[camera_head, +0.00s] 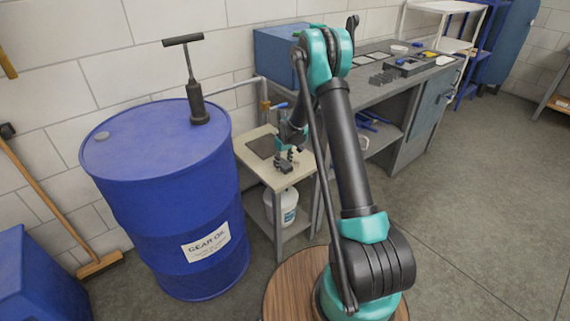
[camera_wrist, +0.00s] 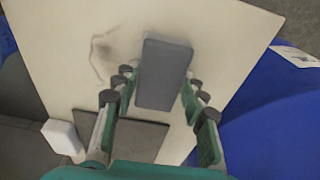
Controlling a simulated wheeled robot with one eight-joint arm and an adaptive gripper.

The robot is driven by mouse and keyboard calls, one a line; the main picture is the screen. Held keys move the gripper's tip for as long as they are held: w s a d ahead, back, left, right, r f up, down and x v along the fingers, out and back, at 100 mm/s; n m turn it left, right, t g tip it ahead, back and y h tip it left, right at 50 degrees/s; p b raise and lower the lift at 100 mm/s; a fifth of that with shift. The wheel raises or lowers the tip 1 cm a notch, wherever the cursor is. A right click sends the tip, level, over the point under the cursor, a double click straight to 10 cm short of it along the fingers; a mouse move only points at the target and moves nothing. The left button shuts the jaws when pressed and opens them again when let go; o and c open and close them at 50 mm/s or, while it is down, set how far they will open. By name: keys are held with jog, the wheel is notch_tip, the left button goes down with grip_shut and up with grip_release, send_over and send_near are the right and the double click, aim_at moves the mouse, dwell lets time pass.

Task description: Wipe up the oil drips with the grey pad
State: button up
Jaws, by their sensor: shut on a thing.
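The grey pad (camera_wrist: 163,72) is a flat rectangular block held between the fingers of my gripper (camera_wrist: 157,88), which is shut on it. In the head view my gripper (camera_head: 285,160) is over the front part of the small beige-topped table (camera_head: 276,182). In the wrist view a faint dark smear (camera_wrist: 102,50), which looks like oil, lies on the tabletop (camera_wrist: 220,40) just left of the pad. A thin curved mark runs from it. I cannot tell whether the pad touches the tabletop. What lies under the pad is hidden.
A dark flat mat (camera_wrist: 135,137) and a white block (camera_wrist: 62,137) are near my gripper in the wrist view. A blue gear oil drum (camera_head: 165,190) with a hand pump (camera_head: 196,100) stands close left of the table. A long workbench (camera_head: 400,85) is behind right.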

jog(key=shift+s+a, duration=0.25)
jog(key=shift+a, duration=0.1)
jog(key=shift+s+a, duration=0.2)
jog(key=shift+a, duration=0.1)
jog(key=shift+r, duration=4.05)
jog(key=shift+s+f, duration=0.1)
